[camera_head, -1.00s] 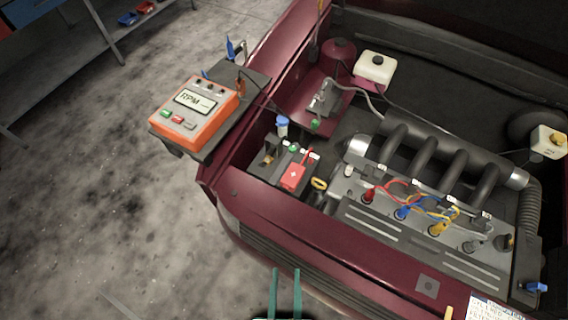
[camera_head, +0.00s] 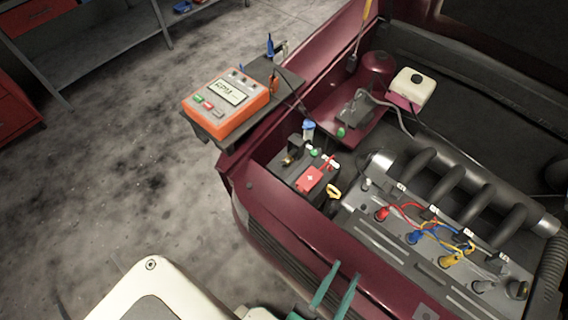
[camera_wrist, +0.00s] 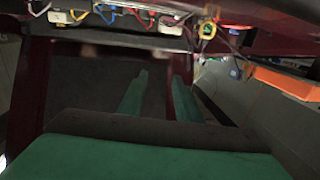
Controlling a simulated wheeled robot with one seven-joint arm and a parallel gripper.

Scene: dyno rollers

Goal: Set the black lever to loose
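My gripper (camera_head: 345,271) shows two teal fingers at the bottom of the head view, in front of the car's maroon front edge. In the wrist view the fingers (camera_wrist: 162,78) stand apart with nothing between them. A small black part (camera_head: 292,154) stands on the battery (camera_head: 312,196) beside a brass-coloured piece and may be the black lever. I cannot read its setting. It lies farther into the bay than my gripper, up and left in the head view.
The orange RPM meter (camera_head: 227,103) sits on a dark shelf at the car's left side. The engine (camera_head: 400,240) has coloured leads and black pipes. A white-capped reservoir (camera_head: 411,88) stands behind. The maroon front rail (camera_head: 290,235) edges the bay. The floor at left is open.

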